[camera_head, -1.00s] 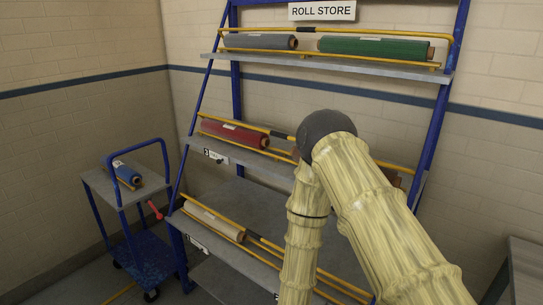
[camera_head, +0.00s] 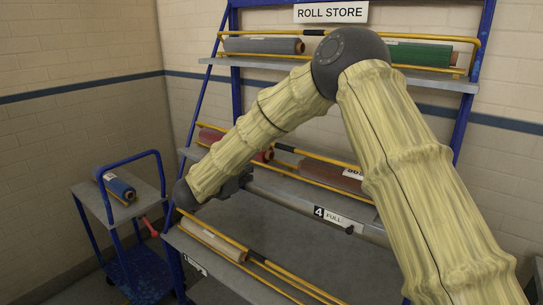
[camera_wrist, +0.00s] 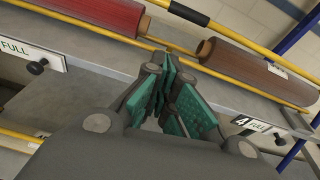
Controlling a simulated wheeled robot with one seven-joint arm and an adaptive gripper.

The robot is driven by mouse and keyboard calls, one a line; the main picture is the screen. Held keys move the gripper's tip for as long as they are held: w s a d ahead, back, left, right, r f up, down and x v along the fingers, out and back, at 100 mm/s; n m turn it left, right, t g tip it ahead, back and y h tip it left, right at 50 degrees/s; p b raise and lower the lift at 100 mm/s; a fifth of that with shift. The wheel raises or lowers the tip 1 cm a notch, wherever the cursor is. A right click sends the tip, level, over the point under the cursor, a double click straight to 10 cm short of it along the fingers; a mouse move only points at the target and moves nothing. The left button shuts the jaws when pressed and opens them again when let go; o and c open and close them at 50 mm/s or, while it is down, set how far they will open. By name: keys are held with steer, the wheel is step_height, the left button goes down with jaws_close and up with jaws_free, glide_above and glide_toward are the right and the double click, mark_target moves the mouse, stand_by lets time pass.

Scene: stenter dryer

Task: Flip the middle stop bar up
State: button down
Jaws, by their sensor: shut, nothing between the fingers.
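The middle shelf's yellow stop bar (camera_head: 317,157) slants across the red and brown rolls and has a dark grip (camera_head: 285,148). In the wrist view this bar (camera_wrist: 230,37) runs along the top, its grip (camera_wrist: 188,14) above my fingers. The red roll (camera_wrist: 100,12) is to the left and the brown roll (camera_wrist: 250,70) to the right. My gripper (camera_head: 244,176) is at the front edge of the middle shelf, below the bar and apart from it. In the wrist view my gripper's teal-padded fingers (camera_wrist: 172,80) are shut and empty. My forearm hides part of the red roll.
A lower yellow rail (camera_wrist: 60,20) runs along the middle shelf's front, close beyond my fingers. The shelf edge carries a "4 FULL" label (camera_head: 338,217) and dark knobs. The lower shelf has its own yellow bar (camera_head: 270,265). A blue trolley (camera_head: 150,195) stands left.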

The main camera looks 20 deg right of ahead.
steer(key=shift+d+r+m, duration=0.25)
steer(key=shift+r+m, duration=0.25)
steer(key=shift+r, duration=0.1)
steer(key=shift+w+d, duration=0.15)
steer(key=p+x, duration=0.3)
steer(key=x, duration=0.6)
steer(key=shift+d, duration=0.2)
steer(key=shift+w+d+r+p, duration=0.45)
steer(key=shift+w+d+p, duration=0.15)
steer(key=shift+d, duration=0.2)
steer(key=shift+w+d+r, duration=0.35)
steer(key=shift+d+r, duration=0.05)
steer(key=shift+d, duration=0.05)
steer(key=shift+w+d, duration=0.2)
steer(key=shift+r+g, duration=0.15)
steer(key=shift+g, duration=0.15)
steer(key=shift+w+d+r, duration=0.1)
steer(key=shift+d+r, duration=0.05)
steer(key=shift+r, duration=0.15)
